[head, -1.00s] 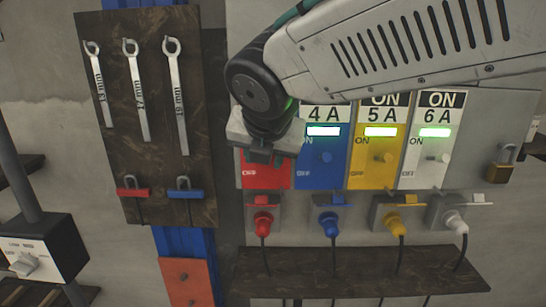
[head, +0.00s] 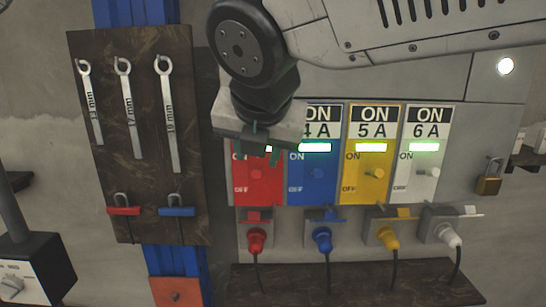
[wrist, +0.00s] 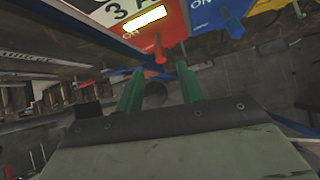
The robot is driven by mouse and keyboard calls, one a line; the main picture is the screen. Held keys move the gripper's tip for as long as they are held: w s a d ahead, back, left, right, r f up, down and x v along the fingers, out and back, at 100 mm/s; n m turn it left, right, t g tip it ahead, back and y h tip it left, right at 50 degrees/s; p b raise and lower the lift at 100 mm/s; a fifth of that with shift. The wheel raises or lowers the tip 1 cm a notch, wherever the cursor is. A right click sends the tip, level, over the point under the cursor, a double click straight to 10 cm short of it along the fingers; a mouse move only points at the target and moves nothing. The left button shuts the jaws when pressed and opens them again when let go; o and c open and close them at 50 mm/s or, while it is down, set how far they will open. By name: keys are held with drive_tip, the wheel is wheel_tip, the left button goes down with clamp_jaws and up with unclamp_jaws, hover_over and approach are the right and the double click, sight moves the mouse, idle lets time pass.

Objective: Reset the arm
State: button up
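My arm reaches in from the upper right in the head view. My gripper (head: 257,154) hangs in front of the red switch panel (head: 258,188) and covers its upper part. Its two green fingers are apart with nothing between them; they also show in the wrist view (wrist: 158,80). In the wrist view, a red switch knob (wrist: 160,54) shows just beyond the gap between the fingertips. Whether the fingers touch the panel cannot be told.
Blue (head: 313,184), yellow (head: 365,185) and white (head: 415,180) switch panels stand to the right, with lit indicators. Plugs with cables sit below, above a dark shelf (head: 350,285). A brass padlock (head: 489,180) hangs at right.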

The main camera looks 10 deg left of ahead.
drive_tip(key=s+d+f+n+g+h, duration=0.1)
drive_tip(key=s+d+f+n, duration=0.4)
drive_tip(key=d+n, duration=0.6)
drive_tip(key=s+d+f+n+g+h, duration=0.1)
drive_tip(key=s+d+f+n+g, duration=0.2)
drive_tip(key=d+n, duration=0.9)
drive_tip(key=s+d+f+n+g, duration=0.2)
drive_tip(key=s+d+f+n, duration=0.5)
drive_tip(key=d+n, duration=0.5)
drive_tip(key=shift+d+f+h, duration=0.4)
drive_tip(key=shift+d+f, duration=0.25)
drive_tip(key=shift+d, duration=1.4)
